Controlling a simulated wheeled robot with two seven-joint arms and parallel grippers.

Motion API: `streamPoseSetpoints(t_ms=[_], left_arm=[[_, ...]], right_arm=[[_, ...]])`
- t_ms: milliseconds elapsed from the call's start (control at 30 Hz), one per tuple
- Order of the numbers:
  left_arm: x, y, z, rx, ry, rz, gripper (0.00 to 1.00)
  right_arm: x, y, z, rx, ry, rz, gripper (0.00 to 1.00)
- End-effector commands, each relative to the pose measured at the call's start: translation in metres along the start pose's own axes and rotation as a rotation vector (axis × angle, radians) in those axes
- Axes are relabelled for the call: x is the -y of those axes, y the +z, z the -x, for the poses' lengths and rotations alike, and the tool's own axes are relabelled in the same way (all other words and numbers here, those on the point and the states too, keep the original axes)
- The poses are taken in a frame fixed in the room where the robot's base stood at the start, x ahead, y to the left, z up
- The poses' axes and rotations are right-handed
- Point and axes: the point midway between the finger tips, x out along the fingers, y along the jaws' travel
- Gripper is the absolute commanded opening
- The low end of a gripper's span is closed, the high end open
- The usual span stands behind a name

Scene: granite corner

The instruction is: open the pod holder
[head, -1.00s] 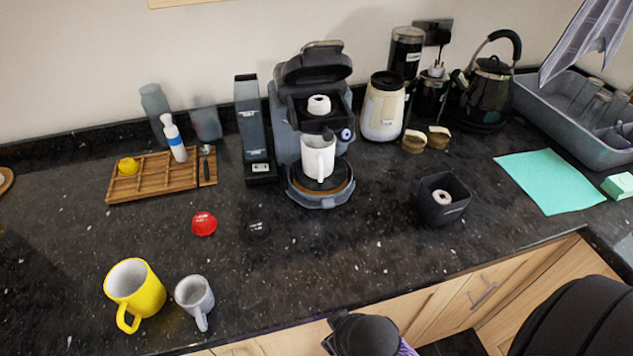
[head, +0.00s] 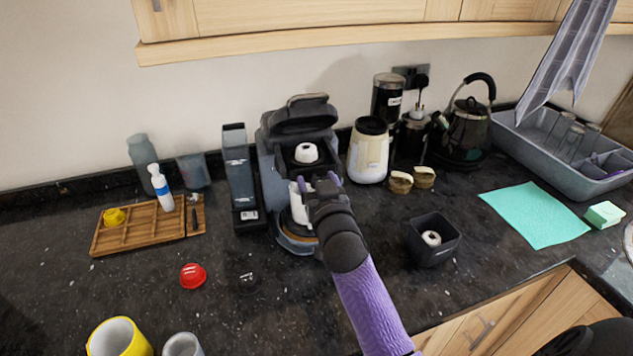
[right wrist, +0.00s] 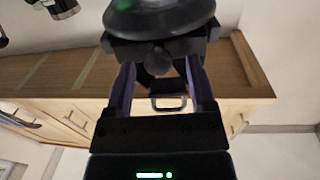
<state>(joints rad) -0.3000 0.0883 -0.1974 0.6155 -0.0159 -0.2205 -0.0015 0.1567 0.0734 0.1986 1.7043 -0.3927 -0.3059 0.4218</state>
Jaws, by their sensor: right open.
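The grey-black coffee machine (head: 277,165) stands against the wall. Its dark top part (head: 300,112) is raised, and a white round piece (head: 307,153) sits in the dark holder area beneath it. A white mug (head: 297,208) stands below on the machine's round base, partly hidden by my right gripper. My right gripper (head: 319,181) is at the machine's front right, just below the holder area; I cannot tell whether it touches. In the right wrist view its purple fingers (right wrist: 159,75) are apart, with a dark rounded shape just beyond them. My left gripper does not show.
A red pod (head: 193,276) and a dark pod (head: 247,283) lie front left of the machine. A black bin (head: 433,240) stands to the right. A tall dark container (head: 240,170) is close on the left, a cream canister (head: 369,152) on the right.

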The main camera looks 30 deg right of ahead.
Motion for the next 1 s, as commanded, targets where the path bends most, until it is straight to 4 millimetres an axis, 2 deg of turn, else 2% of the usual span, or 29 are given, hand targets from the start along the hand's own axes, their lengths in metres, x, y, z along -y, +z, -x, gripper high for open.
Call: streamPoseSetpoints(t_ms=[133,367,700,1000], left_arm=[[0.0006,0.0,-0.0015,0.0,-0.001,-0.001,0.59],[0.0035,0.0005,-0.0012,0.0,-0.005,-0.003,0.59],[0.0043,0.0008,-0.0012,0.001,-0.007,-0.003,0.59],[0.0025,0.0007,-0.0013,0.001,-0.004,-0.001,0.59]], right_arm=[[-0.0002,0.0,-0.0087,0.0,0.0,0.001,0.71],[-0.0002,-0.0003,-0.0094,0.001,0.0,0.001,0.71],[-0.0001,0.0,-0.0091,0.002,0.0,0.001,0.01],[-0.0001,0.0002,-0.009,0.002,0.0,0.001,0.0]])
